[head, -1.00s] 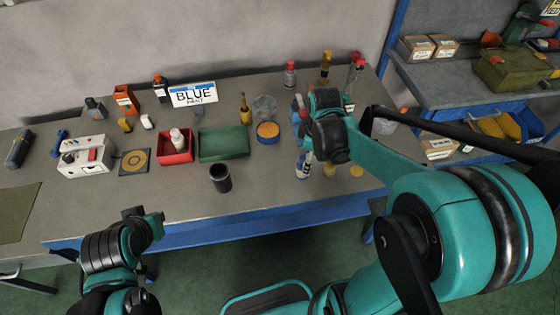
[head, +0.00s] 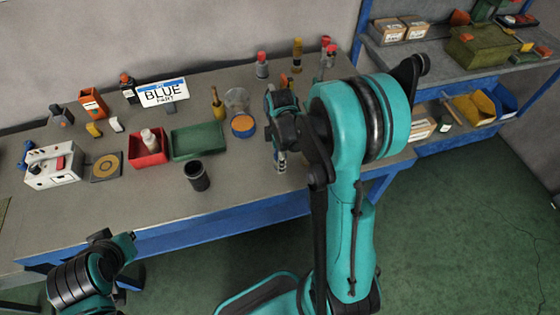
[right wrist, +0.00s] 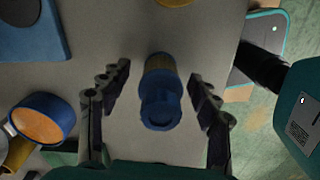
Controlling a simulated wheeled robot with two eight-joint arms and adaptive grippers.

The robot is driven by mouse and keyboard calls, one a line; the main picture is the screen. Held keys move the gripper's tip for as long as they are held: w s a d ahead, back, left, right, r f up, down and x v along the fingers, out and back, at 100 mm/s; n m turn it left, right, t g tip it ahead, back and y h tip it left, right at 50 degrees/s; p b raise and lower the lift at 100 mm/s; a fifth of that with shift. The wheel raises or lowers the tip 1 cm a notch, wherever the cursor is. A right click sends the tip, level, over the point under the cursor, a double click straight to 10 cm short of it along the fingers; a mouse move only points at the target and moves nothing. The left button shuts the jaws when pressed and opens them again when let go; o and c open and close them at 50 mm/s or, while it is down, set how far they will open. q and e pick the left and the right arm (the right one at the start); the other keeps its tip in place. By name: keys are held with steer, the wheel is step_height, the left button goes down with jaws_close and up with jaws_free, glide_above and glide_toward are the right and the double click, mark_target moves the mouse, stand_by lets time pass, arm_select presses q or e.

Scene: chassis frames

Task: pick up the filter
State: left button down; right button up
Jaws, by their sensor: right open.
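The filter (right wrist: 160,98), a short cylinder with a blue end and a yellowish-brown body, is on the grey bench in the right wrist view. My right gripper (right wrist: 160,77) is open, with one finger on each side of the filter and a visible gap on both sides. In the head view, my right arm's wrist is over the right part of the bench, and I cannot make out the filter behind it. My left arm shows at the lower left of the head view, but its fingers are not visible.
A blue-rimmed orange round container (head: 243,126) stands left of the right wrist. Nearby are a green tray (head: 198,153), a red bin (head: 163,155) and a black cup (head: 197,180). Several bottles (head: 262,66) stand behind. The bench's front left is mostly clear.

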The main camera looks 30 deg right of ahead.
steer(key=c, duration=1.2)
steer(key=shift+c, duration=0.2)
steer(key=shift+r, duration=0.1)
